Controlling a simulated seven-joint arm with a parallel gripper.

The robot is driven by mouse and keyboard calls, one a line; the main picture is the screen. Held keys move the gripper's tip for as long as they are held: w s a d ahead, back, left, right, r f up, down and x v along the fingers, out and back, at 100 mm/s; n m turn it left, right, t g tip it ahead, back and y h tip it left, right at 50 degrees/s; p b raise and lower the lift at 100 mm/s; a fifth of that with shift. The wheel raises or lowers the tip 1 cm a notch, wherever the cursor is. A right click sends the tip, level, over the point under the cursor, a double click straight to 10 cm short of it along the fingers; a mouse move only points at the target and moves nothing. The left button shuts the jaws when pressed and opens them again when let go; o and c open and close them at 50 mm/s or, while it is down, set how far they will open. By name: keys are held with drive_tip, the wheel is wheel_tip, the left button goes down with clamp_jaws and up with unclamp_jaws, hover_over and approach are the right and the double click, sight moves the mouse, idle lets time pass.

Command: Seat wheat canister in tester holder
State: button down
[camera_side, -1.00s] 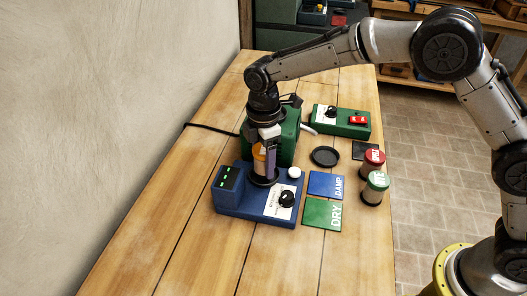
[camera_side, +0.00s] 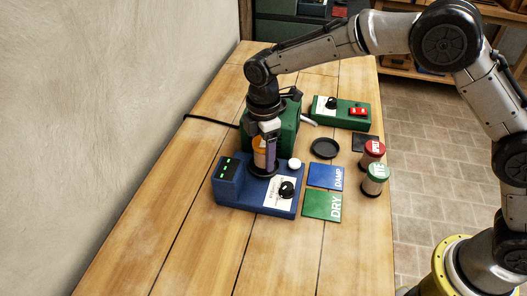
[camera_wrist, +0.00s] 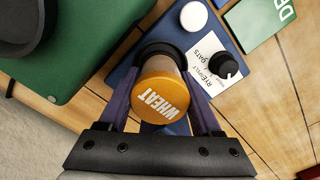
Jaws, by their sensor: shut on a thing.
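The wheat canister (camera_wrist: 160,95) has an orange lid marked WHEAT. It also shows in the side view (camera_side: 259,151). My gripper (camera_wrist: 162,112) is shut on it, one finger on each side, and holds it about upright. The blue tester (camera_side: 229,186) stands below, and its black round holder (camera_side: 265,174) is at the canister's lower end. The holder's rim also shows past the lid in the wrist view (camera_wrist: 158,47). The canister's base is hidden, so I cannot tell whether it is inside the holder or just above it.
The tester carries a white button (camera_side: 294,163) and black dial (camera_side: 286,190). A green machine (camera_side: 286,135) stands close behind. Blue DAMP (camera_side: 324,177) and green DRY (camera_side: 321,205) cards, red-lidded (camera_side: 373,151) and green-lidded (camera_side: 376,175) canisters lie right. The front table is clear.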

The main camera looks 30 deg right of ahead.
sight(263, 142)
drive_tip(key=shift+f, duration=0.55)
idle(0.5)
drive_tip(key=shift+c, duration=1.8)
unclamp_jaws()
drive_tip(key=shift+r, duration=5.5)
